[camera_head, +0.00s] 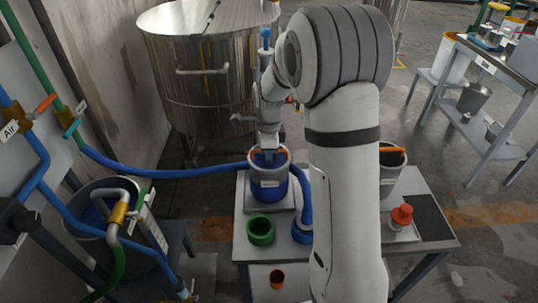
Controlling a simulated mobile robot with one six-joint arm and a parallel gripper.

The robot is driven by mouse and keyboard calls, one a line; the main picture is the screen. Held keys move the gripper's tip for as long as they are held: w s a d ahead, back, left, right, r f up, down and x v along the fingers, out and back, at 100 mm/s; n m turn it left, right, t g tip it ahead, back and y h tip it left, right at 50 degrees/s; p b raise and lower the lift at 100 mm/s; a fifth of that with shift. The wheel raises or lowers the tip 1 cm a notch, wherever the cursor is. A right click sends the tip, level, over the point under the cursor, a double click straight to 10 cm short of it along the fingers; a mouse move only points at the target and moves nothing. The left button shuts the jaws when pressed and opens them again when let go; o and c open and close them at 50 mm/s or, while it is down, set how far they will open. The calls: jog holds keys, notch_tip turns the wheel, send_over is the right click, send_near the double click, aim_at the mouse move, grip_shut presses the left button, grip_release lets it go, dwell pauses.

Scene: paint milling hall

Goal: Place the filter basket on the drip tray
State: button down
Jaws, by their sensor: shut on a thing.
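My gripper (268,156) is at the mouth of a grey labelled bucket (270,184) with blue on its side. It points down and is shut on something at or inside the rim. The held thing is mostly hidden by the bucket and fingers, so I cannot tell whether it is the filter basket. Orange parts show on both sides of the fingers. A dark flat rectangle (432,217) at the table's right end may be the drip tray; nothing stands on its visible part. A green open cup (260,232) stands in front of the bucket.
A blue hose (170,167) runs to the bucket and down its right side. My arm hides the table's middle. A second bucket (391,170) and a red-capped item (401,216) stand right. A steel tank (205,80) is behind; pipes and a drum (90,208) are left.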

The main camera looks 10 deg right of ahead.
jog(key=c, duration=1.5)
grip_release()
jog(key=shift+f, duration=0.1)
jog(key=shift+c, duration=0.2)
notch_tip(320, 180, up, 11)
jog(key=shift+r, duration=0.15)
jog(key=s+n+t, duration=0.2)
jog(key=s+n, duration=1.8)
jog(key=s, duration=0.4)
jog(key=shift+s+d+r+t, duration=0.15)
jog(key=shift+s+r+t, duration=0.1)
jog(key=shift+s+t, duration=0.1)
